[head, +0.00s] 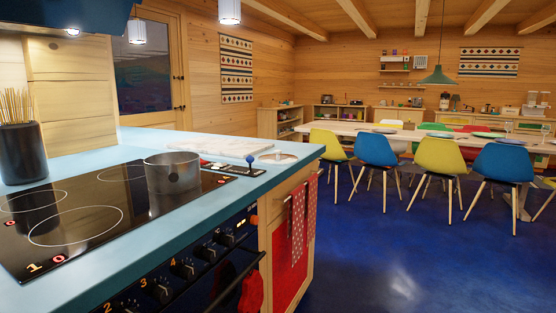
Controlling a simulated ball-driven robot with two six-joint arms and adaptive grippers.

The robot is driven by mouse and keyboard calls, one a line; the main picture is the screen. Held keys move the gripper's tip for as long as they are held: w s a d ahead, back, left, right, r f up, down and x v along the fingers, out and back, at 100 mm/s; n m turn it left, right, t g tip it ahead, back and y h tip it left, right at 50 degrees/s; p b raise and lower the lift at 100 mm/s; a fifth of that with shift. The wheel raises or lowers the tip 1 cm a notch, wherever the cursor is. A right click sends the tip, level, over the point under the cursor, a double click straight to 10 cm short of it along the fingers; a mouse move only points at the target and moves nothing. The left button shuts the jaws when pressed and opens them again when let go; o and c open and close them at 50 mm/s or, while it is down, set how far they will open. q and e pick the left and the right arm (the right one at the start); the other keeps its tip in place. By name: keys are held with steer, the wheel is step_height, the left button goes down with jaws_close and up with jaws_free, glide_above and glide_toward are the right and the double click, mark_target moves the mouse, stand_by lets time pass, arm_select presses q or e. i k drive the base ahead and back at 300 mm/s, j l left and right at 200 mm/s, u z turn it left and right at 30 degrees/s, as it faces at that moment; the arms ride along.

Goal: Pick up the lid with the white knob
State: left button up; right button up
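I cannot make out a lid with a white knob for certain. A pale, flat round shape (278,156) lies on the blue counter near its far right corner; it is too small to tell whether it is a lid or has a knob. A grey metal pot (172,174) stands on the black cooktop (80,212), and no lid shows on it. A small upright piece with a blue ball top (250,159) stands to the right of the pot. Neither of my grippers is in view.
The blue counter (100,270) runs along the left, with a dark holder of thin sticks (22,150) at its far left. Patterned towels (298,225) hang at its right end. The blue floor (380,260) is open up to the chairs (375,150) and long table.

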mark_target(277, 158)
steer(key=u, duration=0.35)
steer(key=i+l+u, duration=0.15)
steer(key=u, duration=0.35)
steer(key=i+l+u, duration=0.1)
steer(key=l+u, duration=0.2)
steer(key=u, duration=0.2)
steer(key=l+u, duration=0.25)
steer(key=u, duration=0.2)
steer(key=i+l, duration=0.05)
